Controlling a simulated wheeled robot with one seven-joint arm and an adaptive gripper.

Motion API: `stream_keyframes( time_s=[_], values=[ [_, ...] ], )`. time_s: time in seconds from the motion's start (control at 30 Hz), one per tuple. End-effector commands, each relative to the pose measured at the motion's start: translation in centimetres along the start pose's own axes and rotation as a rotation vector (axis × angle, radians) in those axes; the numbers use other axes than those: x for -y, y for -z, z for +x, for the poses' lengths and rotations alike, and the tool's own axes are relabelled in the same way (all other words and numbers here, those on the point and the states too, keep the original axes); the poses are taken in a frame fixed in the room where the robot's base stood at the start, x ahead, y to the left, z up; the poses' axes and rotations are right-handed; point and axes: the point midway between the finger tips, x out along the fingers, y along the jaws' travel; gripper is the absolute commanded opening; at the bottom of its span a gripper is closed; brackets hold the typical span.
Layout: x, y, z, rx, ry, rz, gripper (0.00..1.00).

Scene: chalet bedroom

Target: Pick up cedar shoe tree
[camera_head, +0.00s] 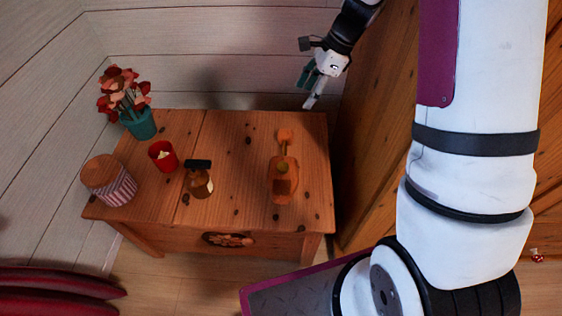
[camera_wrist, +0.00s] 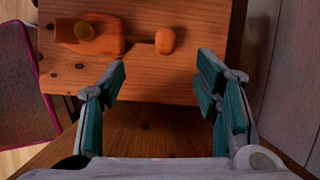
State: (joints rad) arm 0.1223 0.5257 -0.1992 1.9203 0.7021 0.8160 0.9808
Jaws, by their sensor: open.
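The cedar shoe tree (camera_head: 283,177) lies on the right part of the wooden table. It is orange-brown, with a wide body toward the front, a thin stem and a small rounded end toward the wall. In the wrist view the shoe tree (camera_wrist: 97,34) lies across the upper left, its rounded end near the middle top. My gripper (camera_head: 310,88) is above the table's back right corner, behind the shoe tree and apart from it. In the wrist view my gripper (camera_wrist: 163,90) is open, with nothing between its teal-padded fingers.
The wooden table (camera_head: 235,135) also holds a brown bottle (camera_head: 200,183), a red cup (camera_head: 162,156), a striped jar with a wooden lid (camera_head: 109,181) and a teal flower pot (camera_head: 139,123). A wooden panel (camera_head: 385,120) stands close to the table's right side. The tabletop around the shoe tree is clear.

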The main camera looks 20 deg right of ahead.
Motion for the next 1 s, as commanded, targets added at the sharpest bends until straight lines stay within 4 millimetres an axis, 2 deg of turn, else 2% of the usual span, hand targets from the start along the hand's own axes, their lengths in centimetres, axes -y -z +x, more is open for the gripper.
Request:
stream_keyframes(
  time_s=[0.03,0.17,0.33,0.6,0.7,1.0],
  values=[
    [0.5,1.1,1.9,0.0,-0.003,0.041,0.57],
    [1.2,2.1,3.6,0.002,-0.003,0.104,0.57],
    [1.2,2.2,5.7,0.002,-0.006,0.116,0.57],
    [1.1,2.2,10.7,0.002,-0.006,0.114,0.57],
    [1.1,2.1,11.7,0.002,-0.005,0.113,0.57],
    [1.0,1.8,13.2,0.003,-0.005,0.112,0.57]
  ],
)
